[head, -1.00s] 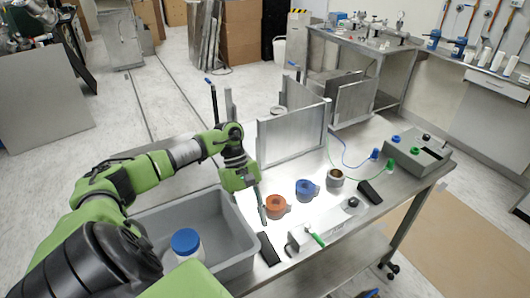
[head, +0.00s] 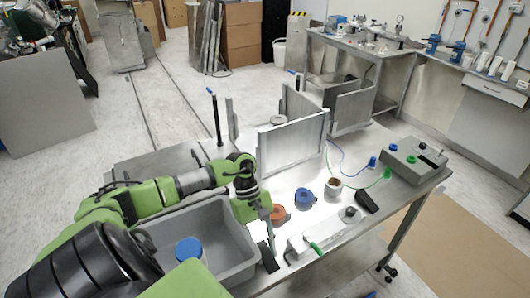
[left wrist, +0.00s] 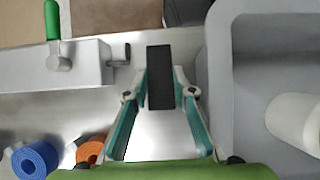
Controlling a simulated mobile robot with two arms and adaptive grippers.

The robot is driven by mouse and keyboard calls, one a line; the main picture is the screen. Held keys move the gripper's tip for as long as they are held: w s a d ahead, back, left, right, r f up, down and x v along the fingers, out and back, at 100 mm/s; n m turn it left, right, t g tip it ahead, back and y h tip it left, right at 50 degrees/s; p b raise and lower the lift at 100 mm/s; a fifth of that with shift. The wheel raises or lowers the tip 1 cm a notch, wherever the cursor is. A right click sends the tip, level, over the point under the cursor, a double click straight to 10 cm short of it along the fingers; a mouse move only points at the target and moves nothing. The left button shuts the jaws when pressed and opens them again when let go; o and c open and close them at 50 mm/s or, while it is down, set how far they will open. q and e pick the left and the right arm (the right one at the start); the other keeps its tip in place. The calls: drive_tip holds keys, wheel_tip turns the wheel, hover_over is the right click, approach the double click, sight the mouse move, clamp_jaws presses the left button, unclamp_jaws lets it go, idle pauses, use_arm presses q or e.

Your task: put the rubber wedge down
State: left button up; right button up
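The black rubber wedge (head: 268,257) lies on the steel table beside the grey bin. In the left wrist view the wedge (left wrist: 160,80) is between the two fingertips of my left gripper (left wrist: 160,85). In the head view my left gripper (head: 268,232) points down at the wedge's far end; contact is hard to tell. My right gripper is not in view.
The grey bin (head: 245,262) holds a white jar with a blue lid (head: 189,248). Orange (head: 278,214) and blue (head: 305,197) rings, a metal cup (head: 333,187) and a green-handled fixture (head: 322,238) stand nearby. A metal panel (head: 292,142) stands behind.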

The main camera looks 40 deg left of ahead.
use_arm(q)
drive_tip(key=c, duration=0.3)
drive_tip(key=shift+r, duration=0.1)
